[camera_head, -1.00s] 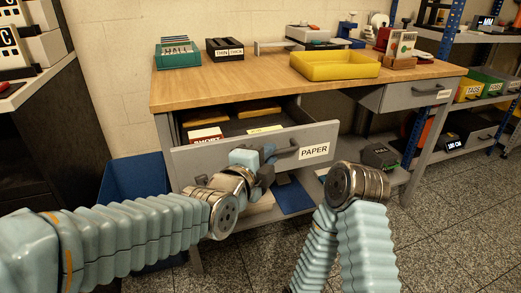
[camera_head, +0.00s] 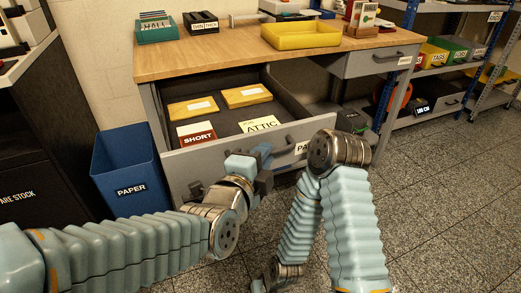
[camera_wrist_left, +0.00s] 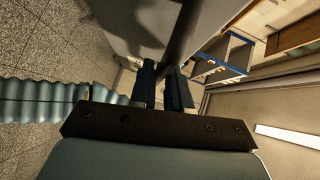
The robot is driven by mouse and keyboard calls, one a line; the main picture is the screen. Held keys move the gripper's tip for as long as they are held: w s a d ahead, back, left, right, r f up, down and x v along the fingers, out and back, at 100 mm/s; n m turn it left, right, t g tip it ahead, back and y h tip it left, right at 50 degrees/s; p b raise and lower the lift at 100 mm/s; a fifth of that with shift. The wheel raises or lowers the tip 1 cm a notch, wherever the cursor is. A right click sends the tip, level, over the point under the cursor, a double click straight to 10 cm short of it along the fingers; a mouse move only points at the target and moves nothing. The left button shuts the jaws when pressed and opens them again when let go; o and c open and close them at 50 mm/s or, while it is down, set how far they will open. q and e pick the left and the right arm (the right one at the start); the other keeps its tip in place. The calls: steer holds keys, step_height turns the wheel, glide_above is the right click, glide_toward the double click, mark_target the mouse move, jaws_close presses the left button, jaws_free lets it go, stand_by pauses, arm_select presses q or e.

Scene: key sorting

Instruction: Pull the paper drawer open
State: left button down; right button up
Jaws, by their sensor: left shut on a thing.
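The paper drawer (camera_head: 187,170) is pulled well out of the bench's left side, its inside showing. My left gripper (camera_head: 262,160) is at the dark bar handle (camera_head: 290,147) on the drawer front. In the left wrist view the fingers (camera_wrist_left: 168,85) are closed around the handle bar (camera_wrist_left: 184,40). My right arm is bent in front of the drawer's right end; its gripper does not show.
In the drawer lie two yellow packets (camera_head: 192,106), a red-and-white "SHORT" box (camera_head: 197,134) and an "ATTIC" card (camera_head: 259,125). A blue "PAPER" bin (camera_head: 127,170) stands left of the drawer. A yellow tray (camera_head: 300,35) sits on the bench (camera_head: 205,62). Floor is clear at right.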

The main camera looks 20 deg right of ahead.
stand_by(0.3)
arm_select(q)
steer(key=c, duration=1.2)
jaws_free()
steer(key=shift+o, duration=0.2)
steer(key=v, duration=1.3)
steer(key=shift+s+a+b, duration=0.25)
steer(key=shift+s+b, duration=0.05)
